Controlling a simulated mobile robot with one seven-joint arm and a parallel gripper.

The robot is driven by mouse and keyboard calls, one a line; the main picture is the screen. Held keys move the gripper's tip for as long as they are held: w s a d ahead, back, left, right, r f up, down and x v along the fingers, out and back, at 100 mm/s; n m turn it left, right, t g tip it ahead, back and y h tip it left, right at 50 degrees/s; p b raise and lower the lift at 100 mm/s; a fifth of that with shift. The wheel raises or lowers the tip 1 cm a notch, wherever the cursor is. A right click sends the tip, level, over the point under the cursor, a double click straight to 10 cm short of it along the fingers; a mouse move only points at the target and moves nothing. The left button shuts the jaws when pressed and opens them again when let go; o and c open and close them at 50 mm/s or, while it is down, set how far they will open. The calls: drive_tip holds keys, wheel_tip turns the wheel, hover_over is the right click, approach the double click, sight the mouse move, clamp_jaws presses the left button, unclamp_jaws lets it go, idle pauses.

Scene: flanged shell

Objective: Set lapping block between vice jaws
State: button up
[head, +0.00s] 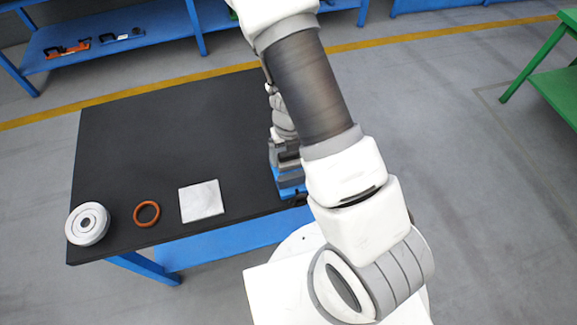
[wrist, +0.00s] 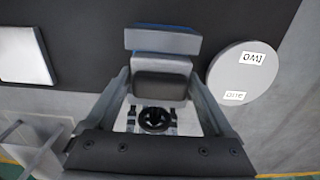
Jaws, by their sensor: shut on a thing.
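My gripper (wrist: 158,78) is shut on a dark grey block with a lighter top edge, which I take as the lapping block (wrist: 160,86). One finger lies on each side of it. Just beyond it in the wrist view is the vice (wrist: 162,42), grey with a blue part. In the head view, the blue vice (head: 291,191) stands at the table's right front, partly hidden by my arm. Grey shapes crowd above it there. I cannot tell whether the block is between the jaws or apart from them.
On the black table (head: 160,130) are a round flanged part (head: 88,224), an orange ring (head: 147,214) and a pale square plate (head: 201,201). A grey labelled disc (wrist: 240,80) lies right of the vice in the wrist view. The table's back left is clear.

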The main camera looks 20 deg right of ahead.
sight(289, 163)
drive_tip(key=shift+f+b, duration=1.8)
drive_tip(key=shift+f, duration=0.15)
drive_tip(key=o, duration=1.5)
